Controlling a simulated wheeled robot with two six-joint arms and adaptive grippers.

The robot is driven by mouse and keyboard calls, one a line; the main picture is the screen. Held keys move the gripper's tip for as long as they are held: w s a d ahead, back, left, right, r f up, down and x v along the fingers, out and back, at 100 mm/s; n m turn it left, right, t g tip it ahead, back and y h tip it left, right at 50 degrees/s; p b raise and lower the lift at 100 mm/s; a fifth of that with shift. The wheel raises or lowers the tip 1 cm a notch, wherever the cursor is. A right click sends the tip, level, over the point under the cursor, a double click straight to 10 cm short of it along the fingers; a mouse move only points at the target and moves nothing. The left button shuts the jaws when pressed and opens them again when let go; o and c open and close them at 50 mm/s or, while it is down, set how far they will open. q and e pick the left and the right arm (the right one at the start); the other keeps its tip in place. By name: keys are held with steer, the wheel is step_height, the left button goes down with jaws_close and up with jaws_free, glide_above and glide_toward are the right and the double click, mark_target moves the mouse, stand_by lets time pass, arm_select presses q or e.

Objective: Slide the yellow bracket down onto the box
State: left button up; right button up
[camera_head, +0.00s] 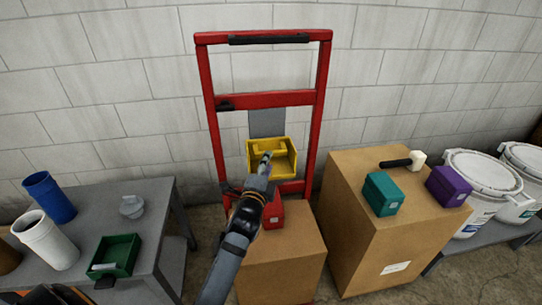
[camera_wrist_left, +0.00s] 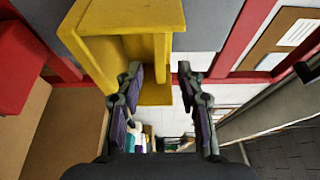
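The yellow bracket (camera_head: 284,165) looks like an open-fronted bin. It sits against a grey upright plate inside a red frame, above the smaller cardboard box (camera_head: 282,262). The bracket also fills the upper left of the left wrist view (camera_wrist_left: 122,30). My left gripper (camera_head: 266,157) is at the bracket's front. In the left wrist view its fingers (camera_wrist_left: 160,88) are spread apart, with a lower yellow edge showing partly between them. I cannot tell whether a finger touches it. My right gripper is not in view.
A red block (camera_head: 273,213) sits on the smaller box beside my arm. The larger cardboard box (camera_head: 350,220) on the right holds teal and purple blocks and a mallet. The red frame's posts (camera_head: 319,125) flank the bracket. A grey table (camera_head: 85,217) stands left.

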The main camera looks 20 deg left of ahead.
arm_select(q)
steer(key=w, duration=0.2)
steer(key=w+a, duration=0.1)
steer(key=w, duration=0.2)
steer(key=shift+w+a+b, duration=0.1)
steer(key=shift+w+b, duration=0.2)
steer(key=shift+b, duration=0.05)
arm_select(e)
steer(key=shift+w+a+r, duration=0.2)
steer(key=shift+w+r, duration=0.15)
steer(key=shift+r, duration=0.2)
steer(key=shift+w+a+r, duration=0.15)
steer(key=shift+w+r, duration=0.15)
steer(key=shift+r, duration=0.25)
arm_select(q)
steer(key=shift+c, duration=0.3)
jaws_close()
